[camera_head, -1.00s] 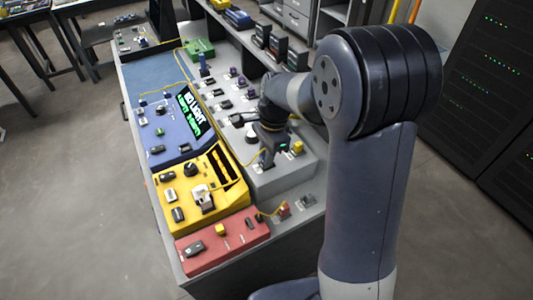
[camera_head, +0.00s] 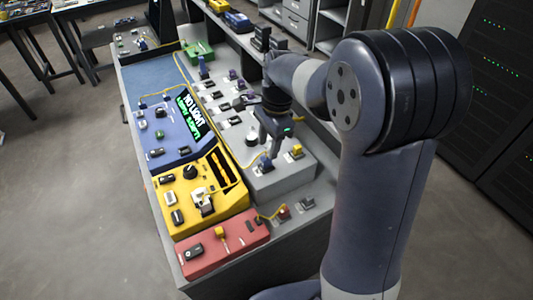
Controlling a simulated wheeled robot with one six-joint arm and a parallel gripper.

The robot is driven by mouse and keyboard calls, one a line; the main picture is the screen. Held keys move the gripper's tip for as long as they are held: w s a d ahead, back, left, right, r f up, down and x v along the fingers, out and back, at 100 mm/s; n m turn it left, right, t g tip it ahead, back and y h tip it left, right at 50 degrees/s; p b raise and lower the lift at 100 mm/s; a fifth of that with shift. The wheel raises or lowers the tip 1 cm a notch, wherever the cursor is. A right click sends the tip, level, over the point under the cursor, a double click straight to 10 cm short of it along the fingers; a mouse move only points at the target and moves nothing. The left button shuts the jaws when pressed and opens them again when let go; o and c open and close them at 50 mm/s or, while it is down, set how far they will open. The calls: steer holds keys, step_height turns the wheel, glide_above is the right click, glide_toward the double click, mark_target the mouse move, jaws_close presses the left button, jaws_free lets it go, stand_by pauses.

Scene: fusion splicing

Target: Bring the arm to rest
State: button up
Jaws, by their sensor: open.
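My arm (camera_head: 375,190) rises at the right and bends over the bench. My gripper (camera_head: 270,148) points down above the grey panel (camera_head: 278,182) at the bench's right side. Its fingers are small in the view, apart, with nothing visible between them. I cannot tell exactly how high the fingertips are above the panel. A white round knob (camera_head: 252,139) is just left of the gripper, and a yellow block (camera_head: 296,150) is just right of it.
A blue console (camera_head: 172,135) with a lit screen (camera_head: 193,107), a yellow console (camera_head: 185,205) and a red console (camera_head: 215,247) line the bench's left side. A yellow cable runs along the bench. Dark racks (camera_head: 500,90) stand at right.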

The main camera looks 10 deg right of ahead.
mark_target(266, 157)
steer(key=r, duration=0.5)
steer(key=shift+w+d+r, duration=0.15)
steer(key=shift+d, duration=0.25)
steer(key=f, duration=0.3)
steer(key=a+f, duration=0.1)
steer(key=f, duration=0.6)
steer(key=shift+s+a, duration=0.25)
steer(key=shift+a, duration=0.05)
steer(key=shift+r, duration=0.15)
